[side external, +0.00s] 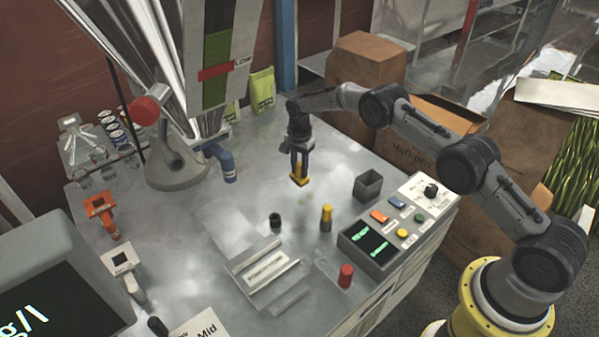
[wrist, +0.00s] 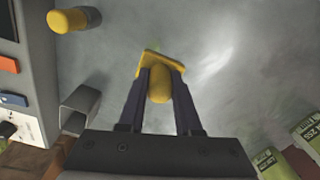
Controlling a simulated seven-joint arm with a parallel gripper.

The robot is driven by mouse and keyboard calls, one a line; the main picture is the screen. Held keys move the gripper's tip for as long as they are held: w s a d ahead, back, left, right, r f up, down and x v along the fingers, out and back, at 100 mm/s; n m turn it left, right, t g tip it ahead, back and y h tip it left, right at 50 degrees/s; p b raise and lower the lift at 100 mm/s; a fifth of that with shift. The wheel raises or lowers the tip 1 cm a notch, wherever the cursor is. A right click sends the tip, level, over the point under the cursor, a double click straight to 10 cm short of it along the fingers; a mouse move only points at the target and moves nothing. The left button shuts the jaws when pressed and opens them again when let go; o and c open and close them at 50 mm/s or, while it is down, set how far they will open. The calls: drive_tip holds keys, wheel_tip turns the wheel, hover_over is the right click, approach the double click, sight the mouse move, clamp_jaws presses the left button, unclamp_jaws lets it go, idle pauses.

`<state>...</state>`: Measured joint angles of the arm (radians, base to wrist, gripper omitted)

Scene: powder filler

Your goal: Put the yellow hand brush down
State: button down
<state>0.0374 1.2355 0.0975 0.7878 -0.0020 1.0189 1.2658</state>
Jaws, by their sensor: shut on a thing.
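The yellow hand brush (side external: 299,181) is between the fingertips of my gripper (side external: 300,165) in the side external view. In the wrist view, my gripper (wrist: 159,90) is shut on the brush (wrist: 152,60), with a rounded yellow part between the two dark fingers and a wider flat part beyond the tips. The gripper points down over the open middle of the metal table (side external: 215,215). The brush appears to be a little above the table; whether its lower edge touches the surface I cannot tell.
A grey open box (side external: 368,186), a yellow-topped cylinder (side external: 326,217) and a control panel (side external: 370,247) stand to the right. A small black cup (side external: 275,220) is in front. Table around the brush is clear.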

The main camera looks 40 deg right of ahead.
idle(0.4)
drive_tip(key=shift+s+d+r, duration=0.1)
drive_tip(key=shift+s+d, duration=0.15)
drive_tip(key=shift+s, duration=0.1)
drive_tip(key=s+d+r, duration=0.2)
drive_tip(key=s, duration=1.1)
drive_tip(key=s+d+r, duration=0.2)
drive_tip(key=s+d, duration=0.1)
drive_tip(key=s, duration=1)
drive_tip(key=shift+n, duration=0.3)
drive_tip(key=w+d+f, duration=0.1)
drive_tip(key=w+f, duration=0.2)
drive_tip(key=w, duration=0.1)
drive_tip(key=w+d+f, duration=0.1)
drive_tip(key=w+f, duration=0.2)
drive_tip(key=w, duration=0.2)
drive_tip(key=w+d+f, duration=0.1)
drive_tip(key=w+f, duration=0.2)
drive_tip(key=w, duration=0.1)
drive_tip(key=shift+w+f, duration=0.3)
drive_tip(key=shift+f, duration=0.1)
drive_tip(key=shift+w+f, duration=0.1)
drive_tip(key=shift+f, duration=1.45)
drive_tip(key=shift+f, duration=0.15)
drive_tip(key=c, duration=0.6)
unclamp_jaws()
